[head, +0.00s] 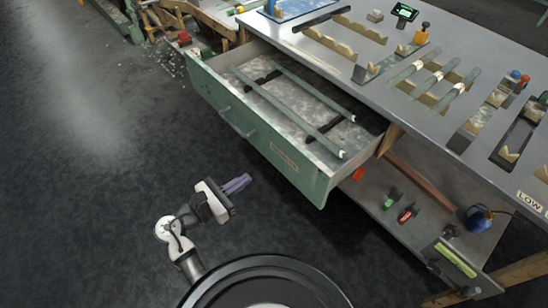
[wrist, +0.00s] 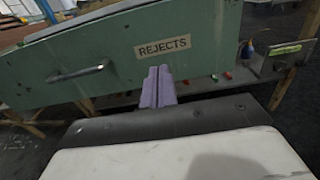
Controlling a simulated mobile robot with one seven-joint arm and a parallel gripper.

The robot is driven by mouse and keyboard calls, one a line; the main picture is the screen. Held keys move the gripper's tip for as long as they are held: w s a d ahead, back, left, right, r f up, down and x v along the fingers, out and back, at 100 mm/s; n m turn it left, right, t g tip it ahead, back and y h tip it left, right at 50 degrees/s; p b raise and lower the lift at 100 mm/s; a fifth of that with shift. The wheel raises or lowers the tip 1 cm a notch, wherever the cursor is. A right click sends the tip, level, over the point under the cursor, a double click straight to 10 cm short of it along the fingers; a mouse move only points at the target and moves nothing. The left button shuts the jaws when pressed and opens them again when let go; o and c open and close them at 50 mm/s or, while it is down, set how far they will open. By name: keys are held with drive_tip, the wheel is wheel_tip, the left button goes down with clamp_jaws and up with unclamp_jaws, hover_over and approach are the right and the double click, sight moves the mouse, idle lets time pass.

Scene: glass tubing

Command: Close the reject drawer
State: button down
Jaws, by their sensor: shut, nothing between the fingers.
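The reject drawer (head: 262,142) is green and stands pulled out from under the bench in the head view. Glass tubes (head: 300,92) lie inside it across dark supports. Its front has a bar handle (head: 236,123) and a label, which reads REJECTS in the wrist view (wrist: 163,47). The handle also shows at left there (wrist: 76,74). My gripper (head: 245,180) is shut and empty, with purple fingers. It is in front of the drawer, apart from it in the head view. In the wrist view the fingertips (wrist: 159,69) appear just below the label; contact cannot be told.
The grey bench top (head: 355,75) carries wooden V-blocks, glass tubes and fixtures. A lower shelf (head: 405,215) to the right of the drawer holds small coloured items and a blue bottle (head: 479,218). Broken glass (head: 172,66) lies at upper left. The dark floor before the drawer is clear.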

sight(283, 153)
drive_tip(key=p+x, duration=0.1)
drive_tip(key=x, duration=1)
drive_tip(key=shift+w+d, duration=0.2)
drive_tip(key=shift+d, duration=0.05)
drive_tip(key=shift+w+d+r+p, duration=0.1)
drive_tip(key=shift+w+d+p, duration=0.1)
drive_tip(key=shift+d+p, duration=0.1)
drive_tip(key=p+x, duration=0.2)
drive_tip(key=x, duration=2.3)
drive_tip(key=shift+w+d, duration=0.3)
drive_tip(key=shift+d, duration=0.1)
drive_tip(key=shift+w+r, duration=0.1)
drive_tip(key=shift+r, duration=0.05)
drive_tip(key=shift+d, duration=0.15)
